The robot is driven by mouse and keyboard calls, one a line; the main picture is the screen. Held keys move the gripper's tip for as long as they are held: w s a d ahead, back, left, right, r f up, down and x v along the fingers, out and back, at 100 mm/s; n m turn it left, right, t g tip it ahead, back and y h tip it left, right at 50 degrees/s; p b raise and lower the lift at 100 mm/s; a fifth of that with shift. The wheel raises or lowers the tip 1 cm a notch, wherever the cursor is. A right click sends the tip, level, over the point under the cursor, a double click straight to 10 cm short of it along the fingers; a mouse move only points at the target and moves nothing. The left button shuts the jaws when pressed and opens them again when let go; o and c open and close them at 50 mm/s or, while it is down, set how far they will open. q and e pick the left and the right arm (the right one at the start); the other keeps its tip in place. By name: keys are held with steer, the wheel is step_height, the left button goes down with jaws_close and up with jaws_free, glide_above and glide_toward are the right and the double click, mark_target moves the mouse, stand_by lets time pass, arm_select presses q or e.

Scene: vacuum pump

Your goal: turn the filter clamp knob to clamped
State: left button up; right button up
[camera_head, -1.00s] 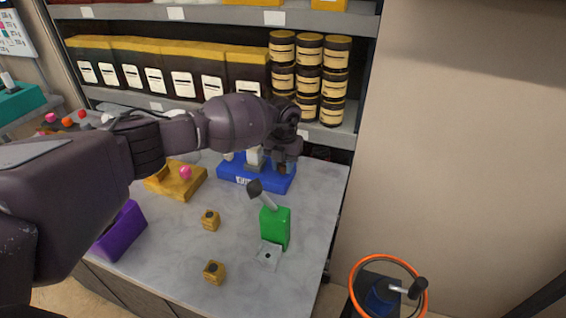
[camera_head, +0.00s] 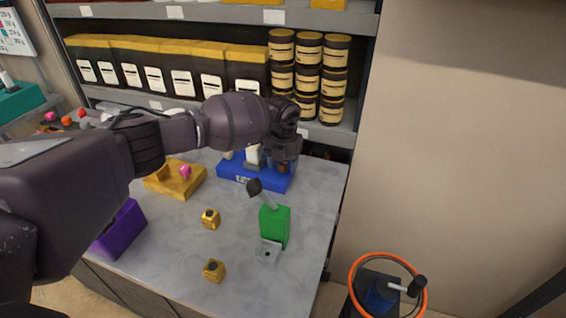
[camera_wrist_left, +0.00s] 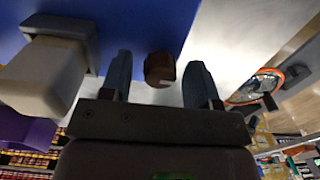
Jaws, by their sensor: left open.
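The blue pump base (camera_head: 255,183) sits near the back of the grey table, with a label on its front. A white block (camera_head: 253,156) stands on it; it also shows in the left wrist view (camera_wrist_left: 45,75) with a grey bracket. A small dark brown knob (camera_wrist_left: 159,69) shows in the left wrist view, between the two fingers in the picture. My left gripper (camera_wrist_left: 160,80) is open around it, with gaps on both sides. In the head view the wrist hangs over the base's right end and hides part of it. I cannot tell which way the knob is set.
A green block with a dark-tipped lever (camera_head: 275,226) stands in front of the base. A yellow holder (camera_head: 175,181) and a purple block (camera_head: 121,230) lie to the left. Two small brass pieces (camera_head: 210,219) sit in the middle. Shelves (camera_head: 230,15) stand behind.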

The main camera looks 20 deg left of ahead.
mark_target(283, 163)
arm_select(q)
step_height(283, 163, up, 11)
steer(key=shift+p, duration=0.3)
arm_select(e)
steer(key=shift+a+r, duration=0.1)
steer(key=shift+r, duration=0.3)
